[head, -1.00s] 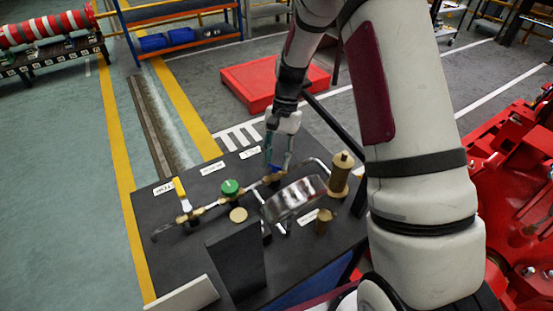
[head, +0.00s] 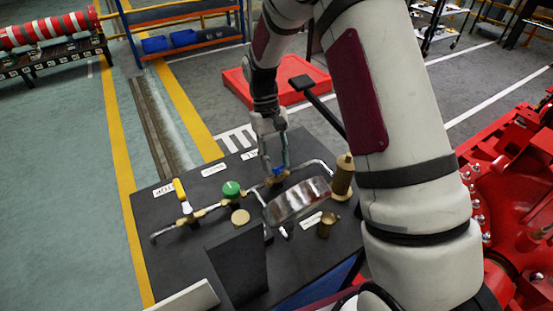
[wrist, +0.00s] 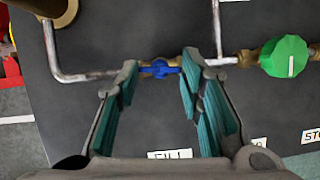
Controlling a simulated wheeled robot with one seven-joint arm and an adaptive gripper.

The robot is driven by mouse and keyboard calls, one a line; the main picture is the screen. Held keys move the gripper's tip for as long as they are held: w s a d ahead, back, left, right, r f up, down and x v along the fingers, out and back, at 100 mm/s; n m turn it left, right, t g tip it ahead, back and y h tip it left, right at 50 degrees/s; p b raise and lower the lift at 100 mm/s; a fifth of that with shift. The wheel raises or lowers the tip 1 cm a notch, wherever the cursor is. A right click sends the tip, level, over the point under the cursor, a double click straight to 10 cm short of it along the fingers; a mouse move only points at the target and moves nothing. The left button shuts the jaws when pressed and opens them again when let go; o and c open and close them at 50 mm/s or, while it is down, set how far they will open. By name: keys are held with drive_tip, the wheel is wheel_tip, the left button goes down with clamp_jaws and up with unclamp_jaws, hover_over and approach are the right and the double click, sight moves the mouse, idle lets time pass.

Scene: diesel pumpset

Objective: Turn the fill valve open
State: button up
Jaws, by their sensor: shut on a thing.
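The fill valve has a blue handle (wrist: 160,69) on a brass body in a thin metal pipe line. In the wrist view the handle lies roughly along the pipe, above the FILL label (wrist: 170,154). My gripper (wrist: 160,78) has its two teal-padded fingers on either side of the blue handle and is shut on it. Exact contact at the pads is hard to see. In the head view my gripper (head: 274,168) reaches down from above onto the blue handle (head: 280,170), which the fingers partly hide.
A green round knob (head: 232,189) and a yellow lever valve (head: 181,191) sit left along the same pipe. A dark upright panel (head: 238,262) is nearer.

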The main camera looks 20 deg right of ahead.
drive_tip(key=shift+n, duration=0.6)
drive_tip(key=o, duration=1.2)
drive_tip(key=shift+c, duration=0.2)
drive_tip(key=v, duration=1.2)
drive_tip(key=shift+a, duration=0.25)
drive_tip(key=shift+s+r, duration=0.1)
